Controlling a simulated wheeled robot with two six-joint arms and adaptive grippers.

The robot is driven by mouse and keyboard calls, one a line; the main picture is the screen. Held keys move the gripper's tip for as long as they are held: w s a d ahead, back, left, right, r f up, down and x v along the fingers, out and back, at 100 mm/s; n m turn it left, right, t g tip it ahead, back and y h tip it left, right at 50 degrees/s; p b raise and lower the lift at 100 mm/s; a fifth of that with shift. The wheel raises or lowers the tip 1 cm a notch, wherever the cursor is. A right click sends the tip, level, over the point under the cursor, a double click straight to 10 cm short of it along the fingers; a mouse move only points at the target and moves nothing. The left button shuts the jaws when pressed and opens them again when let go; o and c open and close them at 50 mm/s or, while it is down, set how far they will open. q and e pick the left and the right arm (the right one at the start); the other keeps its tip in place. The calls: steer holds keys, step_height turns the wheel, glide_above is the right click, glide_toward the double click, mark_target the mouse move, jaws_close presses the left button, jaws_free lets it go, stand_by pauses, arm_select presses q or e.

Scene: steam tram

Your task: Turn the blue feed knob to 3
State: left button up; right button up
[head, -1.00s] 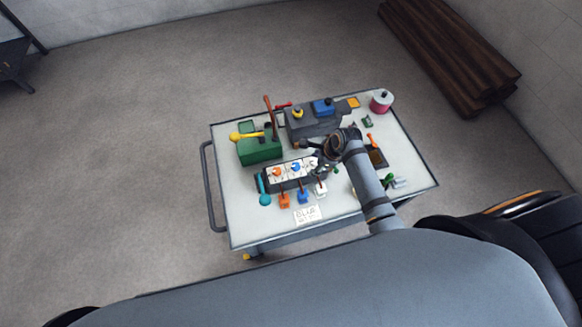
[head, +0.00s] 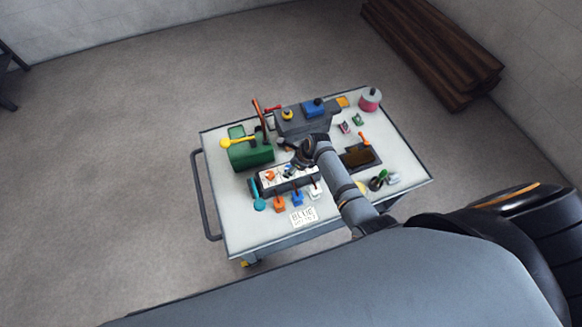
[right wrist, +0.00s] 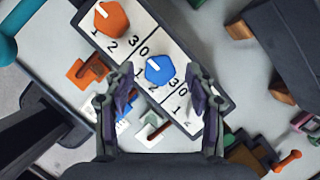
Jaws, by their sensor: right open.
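The blue feed knob (right wrist: 160,71) sits on a white, numbered dial panel (right wrist: 117,62). Its white pointer line points up-left in the right wrist view, towards a 0; a 3 lies on its lower right side. My right gripper (right wrist: 160,74) is open, its fingertips on either side of the knob in that view. My left gripper is not in view.
An orange knob (right wrist: 111,18) is beside the blue one. A green box (head: 250,155) and dark grey block (head: 300,122) stand behind. A card reading BLUE (head: 303,217) lies in front.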

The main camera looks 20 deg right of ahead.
steer(key=shift+a+f, duration=0.1)
steer(key=c, duration=1.2)
steer(key=shift+o, duration=0.2)
